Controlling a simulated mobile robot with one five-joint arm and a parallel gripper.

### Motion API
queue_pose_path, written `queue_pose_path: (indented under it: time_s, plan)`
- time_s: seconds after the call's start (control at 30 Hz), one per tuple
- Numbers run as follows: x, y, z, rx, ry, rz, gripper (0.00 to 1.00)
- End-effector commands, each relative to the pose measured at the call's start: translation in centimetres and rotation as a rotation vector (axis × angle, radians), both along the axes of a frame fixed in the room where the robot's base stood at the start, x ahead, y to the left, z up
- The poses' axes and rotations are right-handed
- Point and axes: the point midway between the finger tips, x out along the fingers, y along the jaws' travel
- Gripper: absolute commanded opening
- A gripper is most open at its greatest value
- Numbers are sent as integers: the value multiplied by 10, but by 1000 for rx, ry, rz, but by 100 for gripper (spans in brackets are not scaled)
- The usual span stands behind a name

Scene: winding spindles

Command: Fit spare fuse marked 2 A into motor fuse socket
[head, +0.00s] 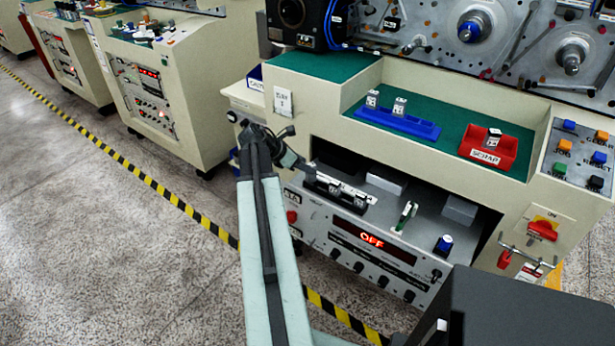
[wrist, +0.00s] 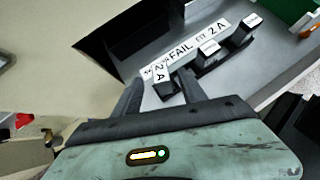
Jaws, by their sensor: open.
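A block with a white label reading "2 A" (wrist: 160,73) stands between my fingertips in the wrist view, in line with the row of black sockets. My gripper (wrist: 162,88) is open around it; I cannot tell whether the fingers touch it or how deep it sits. The label strip (wrist: 197,40) behind it reads "FAIL FIT 2 A". Two black sockets (wrist: 206,56) (wrist: 240,36) stand to its right. In the head view my gripper (head: 309,167) is at the left end of the socket row (head: 340,191), inside the open bay; the fingertips are small there.
A blue tray (head: 420,129) on the green shelf holds two white-labelled fuses (head: 372,98) (head: 400,105). The red SCRAP bin (head: 508,150) holds another fuse (head: 492,138). The bay's upper edge is close above my gripper. The panel display (head: 371,238) reads OFF.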

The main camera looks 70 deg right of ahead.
Motion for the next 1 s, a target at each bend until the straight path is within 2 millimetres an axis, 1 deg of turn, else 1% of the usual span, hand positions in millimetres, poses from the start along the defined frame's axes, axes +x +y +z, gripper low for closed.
queue_pose_path:
  time_s: [0.03,0.07,0.27,0.37,0.5,0.53,0.6,0.77,0.8,0.87,0.9,0.97,1.0]
  plan:
    - [-2,-4,-11,0,0,0,49]
    - [-4,-6,-14,0,1,1,49]
    - [-6,-10,-17,0,0,6,49]
    - [-13,-16,-29,0,-1,5,49]
    - [-24,-30,-49,1,0,5,49]
    - [-26,-32,-51,1,-1,6,49]
    - [-29,-35,-52,0,-1,6,49]
    - [-29,-35,-49,0,-1,8,49]
    - [-29,-35,-49,0,0,7,44]
    - [-29,-35,-49,0,-1,8,27]
    - [-28,-34,-49,0,-1,8,16]
    - [-28,-34,-49,0,-1,8,0]
    - [-28,-34,-49,0,-1,8,0]
